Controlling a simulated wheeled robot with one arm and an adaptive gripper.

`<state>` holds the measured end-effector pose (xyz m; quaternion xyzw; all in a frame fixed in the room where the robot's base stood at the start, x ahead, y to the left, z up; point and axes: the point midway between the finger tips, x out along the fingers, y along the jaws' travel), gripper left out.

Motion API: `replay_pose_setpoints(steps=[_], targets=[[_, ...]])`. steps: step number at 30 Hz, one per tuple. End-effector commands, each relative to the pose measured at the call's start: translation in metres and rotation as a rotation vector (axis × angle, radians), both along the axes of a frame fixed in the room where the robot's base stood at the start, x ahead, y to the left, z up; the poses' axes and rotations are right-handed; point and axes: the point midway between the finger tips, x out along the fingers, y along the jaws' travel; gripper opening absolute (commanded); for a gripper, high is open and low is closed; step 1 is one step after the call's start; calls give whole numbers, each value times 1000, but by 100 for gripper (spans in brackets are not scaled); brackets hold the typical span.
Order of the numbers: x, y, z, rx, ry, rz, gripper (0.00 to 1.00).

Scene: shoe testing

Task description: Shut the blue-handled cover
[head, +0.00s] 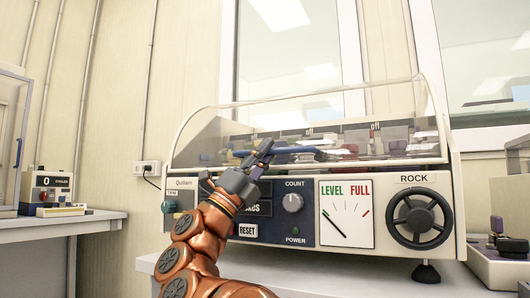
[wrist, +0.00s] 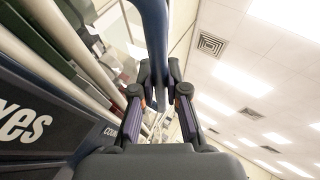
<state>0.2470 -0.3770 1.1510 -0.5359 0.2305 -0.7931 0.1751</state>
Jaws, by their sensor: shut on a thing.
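The clear cover (head: 340,100) spans the top of a cream machine, with its long blue handle (head: 300,149) along the front edge. My gripper (head: 262,150) is at the left part of this handle, just above the front panel. In the wrist view the blue handle (wrist: 155,35) runs between the fingers of my gripper (wrist: 160,75), which are shut on it. The cover's front edge looks low, close above the panel. I cannot tell whether it touches the rim. My gripper and arm hide part of the left front.
The front panel holds a COUNT knob (head: 292,202), a LEVEL/FULL gauge (head: 346,213) and a black ROCK handwheel (head: 418,219). Coloured parts lie behind the clear cover. A smaller device (head: 52,188) stands on the left table. Another device (head: 497,255) stands at the right edge.

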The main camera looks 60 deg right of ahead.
Motion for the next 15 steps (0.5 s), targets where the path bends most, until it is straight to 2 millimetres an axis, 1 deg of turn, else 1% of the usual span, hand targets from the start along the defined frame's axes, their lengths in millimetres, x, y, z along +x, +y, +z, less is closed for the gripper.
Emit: replay_pose_setpoints(steps=[1, 4, 5, 6, 11, 12, 15], targets=[[1, -2, -4, 6, -1, 0, 0], [1, -2, -4, 8, 0, 0, 0], [1, -2, -4, 8, 0, 0, 16], [1, -2, -4, 8, 0, 0, 20], [1, -2, -3, 6, 1, -1, 37], [1, -2, -3, 6, 1, -1, 39], [1, -2, -3, 5, 0, 0, 39]])
